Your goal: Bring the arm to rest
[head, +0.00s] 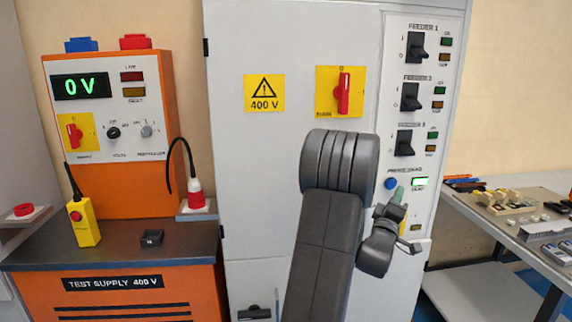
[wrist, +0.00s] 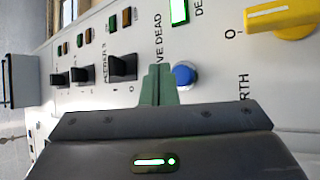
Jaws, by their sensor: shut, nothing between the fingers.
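A lit green indicator (head: 420,182) marked DEAD is right of the button. My arm hides part of the cabinet door.
Black feeder switches (head: 411,97) line the panel above. A red rotary handle (head: 343,92) sits on the door. The orange test supply (head: 110,105) reads 0 V at left. A bench (head: 480,215) with parts stands at right.

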